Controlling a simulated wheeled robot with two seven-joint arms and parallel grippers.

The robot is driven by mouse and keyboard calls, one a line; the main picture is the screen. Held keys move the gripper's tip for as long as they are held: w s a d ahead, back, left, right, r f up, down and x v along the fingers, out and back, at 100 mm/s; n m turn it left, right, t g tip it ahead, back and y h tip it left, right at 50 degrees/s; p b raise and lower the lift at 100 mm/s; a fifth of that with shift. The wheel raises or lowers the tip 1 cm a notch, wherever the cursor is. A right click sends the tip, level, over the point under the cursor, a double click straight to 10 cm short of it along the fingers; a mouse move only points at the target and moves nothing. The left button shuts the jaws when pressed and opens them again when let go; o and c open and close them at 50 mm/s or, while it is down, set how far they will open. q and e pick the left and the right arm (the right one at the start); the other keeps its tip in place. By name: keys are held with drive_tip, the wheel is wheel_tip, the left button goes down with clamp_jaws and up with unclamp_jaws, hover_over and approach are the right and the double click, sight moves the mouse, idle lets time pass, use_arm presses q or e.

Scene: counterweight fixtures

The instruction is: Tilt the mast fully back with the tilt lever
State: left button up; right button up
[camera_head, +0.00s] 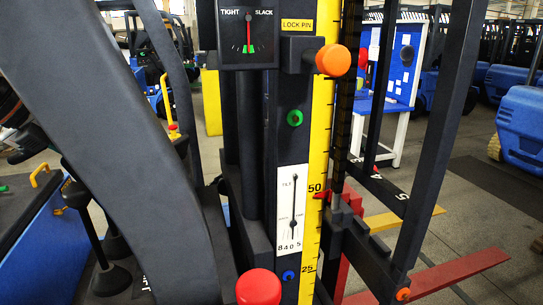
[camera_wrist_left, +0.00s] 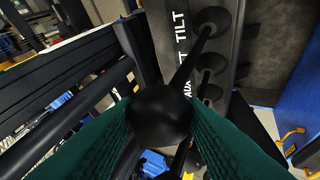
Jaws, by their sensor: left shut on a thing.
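My left gripper (camera_wrist_left: 163,112) has green ribbed fingers shut on the round black knob of the tilt lever (camera_wrist_left: 188,63). The lever's rod runs to a round boot beside the word TILT. The mast (camera_head: 291,85) stands in the middle of the head view. Its white tilt gauge (camera_head: 291,205) has a nearly vertical needle, close to the 0 as far as I can tell. My right gripper is not in view.
More black-knobbed levers (camera_wrist_left: 210,63) stand beside the held one. On the mast are an orange lock pin knob (camera_head: 333,60), a red knob (camera_head: 258,287) and a tight/slack dial (camera_head: 247,35). Red (camera_head: 440,277) and yellow (camera_head: 405,218) bars extend to the right.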

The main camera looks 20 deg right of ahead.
use_arm(q)
drive_tip(key=a, duration=0.2)
drive_tip(key=a+f, duration=0.1)
drive_tip(key=a, duration=0.4)
drive_tip(key=shift+a+f, duration=0.15)
drive_tip(key=shift+c, duration=0.2)
drive_tip(key=shift+w, duration=0.1)
idle(1.5)
drive_tip(key=shift+d+r, duration=0.25)
drive_tip(key=shift+o, duration=0.2)
drive_tip(key=d, duration=0.2)
drive_tip(key=d+p, duration=0.1)
drive_tip(key=d, duration=0.1)
drive_tip(key=d+r, duration=0.1)
drive_tip(key=d, duration=0.1)
drive_tip(key=shift+d, duration=0.4)
drive_tip(key=o, duration=0.8)
